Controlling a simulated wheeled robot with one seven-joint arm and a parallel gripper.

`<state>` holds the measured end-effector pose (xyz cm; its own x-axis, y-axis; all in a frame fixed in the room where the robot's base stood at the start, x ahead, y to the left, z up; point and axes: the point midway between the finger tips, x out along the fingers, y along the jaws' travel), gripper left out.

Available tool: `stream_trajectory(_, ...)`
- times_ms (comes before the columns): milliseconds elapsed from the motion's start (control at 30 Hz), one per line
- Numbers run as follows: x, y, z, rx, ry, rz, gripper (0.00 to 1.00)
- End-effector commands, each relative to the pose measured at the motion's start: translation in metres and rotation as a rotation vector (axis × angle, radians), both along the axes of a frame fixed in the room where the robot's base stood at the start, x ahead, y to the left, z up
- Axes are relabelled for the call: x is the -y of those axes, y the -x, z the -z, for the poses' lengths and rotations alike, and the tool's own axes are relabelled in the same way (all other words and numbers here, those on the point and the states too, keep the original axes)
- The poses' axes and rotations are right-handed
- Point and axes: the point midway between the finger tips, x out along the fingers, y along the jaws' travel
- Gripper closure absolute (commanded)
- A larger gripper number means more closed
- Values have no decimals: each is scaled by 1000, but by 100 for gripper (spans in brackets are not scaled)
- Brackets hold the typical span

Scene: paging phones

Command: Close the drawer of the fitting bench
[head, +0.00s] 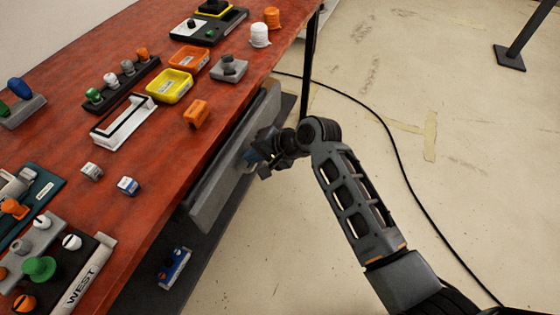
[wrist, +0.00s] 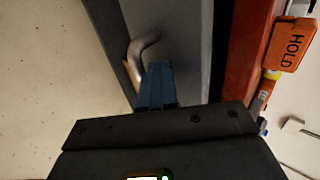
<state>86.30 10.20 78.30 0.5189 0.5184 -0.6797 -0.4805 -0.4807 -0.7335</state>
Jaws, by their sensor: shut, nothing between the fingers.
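The grey drawer front (head: 212,197) of the fitting bench shows below the front edge of the red-brown bench top (head: 165,205). It stands out a little past that edge; how far the drawer is open is hard to tell. My gripper (head: 251,157) is at the drawer front, near its middle. In the wrist view my gripper's blue fingers (wrist: 157,82) are together and empty, beside a bent metal handle (wrist: 144,44) on the grey front (wrist: 185,45). They overlap the handle's lower end; whether they touch it I cannot tell.
The bench top carries a yellow tray (head: 169,86), a white frame (head: 124,120), an orange block (head: 196,112) and other parts. A blue item (head: 174,268) lies on a dark lower shelf. A black cable (head: 395,160) crosses the floor; the floor at right is mostly clear.

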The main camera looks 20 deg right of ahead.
Motion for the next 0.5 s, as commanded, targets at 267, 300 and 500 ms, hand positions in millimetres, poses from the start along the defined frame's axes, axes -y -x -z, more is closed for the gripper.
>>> stream_trajectory(267,-32,-31,1,1,1,-2,100)
stream_trajectory(300,-34,-34,1,1,1,-1,100)
stream_trajectory(500,-41,-41,0,1,1,-1,100)
